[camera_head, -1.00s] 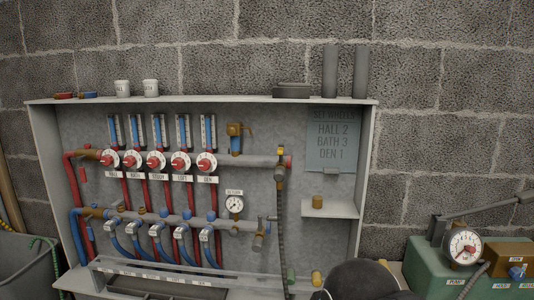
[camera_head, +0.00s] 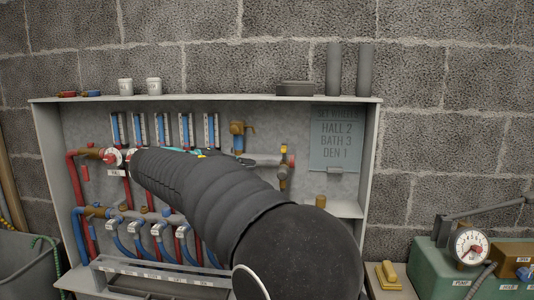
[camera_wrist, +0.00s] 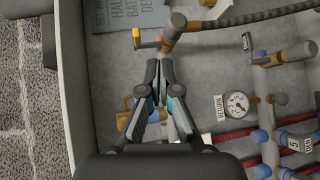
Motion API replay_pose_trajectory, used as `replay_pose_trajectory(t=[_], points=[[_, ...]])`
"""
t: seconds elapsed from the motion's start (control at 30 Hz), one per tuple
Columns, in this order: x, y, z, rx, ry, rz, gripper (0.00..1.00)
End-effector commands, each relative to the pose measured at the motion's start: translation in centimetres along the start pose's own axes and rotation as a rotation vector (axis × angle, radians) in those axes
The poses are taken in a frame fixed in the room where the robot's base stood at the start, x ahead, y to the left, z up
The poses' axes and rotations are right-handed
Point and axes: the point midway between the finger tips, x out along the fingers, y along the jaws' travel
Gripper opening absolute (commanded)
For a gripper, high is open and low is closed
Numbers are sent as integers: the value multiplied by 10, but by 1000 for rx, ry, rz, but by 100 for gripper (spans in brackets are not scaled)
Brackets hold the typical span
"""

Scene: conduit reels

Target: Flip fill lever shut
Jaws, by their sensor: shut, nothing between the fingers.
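The hose valve (camera_head: 284,167) is at the right end of the upper pipe, with a yellow piece above it. In the wrist view the valve (camera_wrist: 172,33) shows near the top middle, with a small yellow-and-red lever (camera_wrist: 138,38) standing out to its left; I take this as the fill lever. My gripper (camera_wrist: 158,66) is shut and empty, its fingertips close to the valve; I cannot tell whether they touch. In the head view my gripper is mostly hidden behind my arm.
The open cabinet (camera_head: 374,140) surrounds the pipework. A return gauge (camera_wrist: 237,105) and a second valve (camera_wrist: 287,55) lie right of my fingers in the wrist view. A black hose (camera_wrist: 255,15) runs from the hose valve. A green pump unit (camera_head: 447,262) stands at the right.

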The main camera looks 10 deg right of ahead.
Motion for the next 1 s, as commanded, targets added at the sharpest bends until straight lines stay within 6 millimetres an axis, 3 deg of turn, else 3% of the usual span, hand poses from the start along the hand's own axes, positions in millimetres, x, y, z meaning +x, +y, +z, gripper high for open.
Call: replay_pose_trajectory(t=[0.1,0.2,0.43,0.77,1.0], points=[[-22,4,-30,10,3,104,0],[-33,8,-41,21,2,157,0],[-39,11,-47,28,0,187,0],[-33,11,-46,27,-1,185,0],[2,18,-45,27,-3,185,0]])
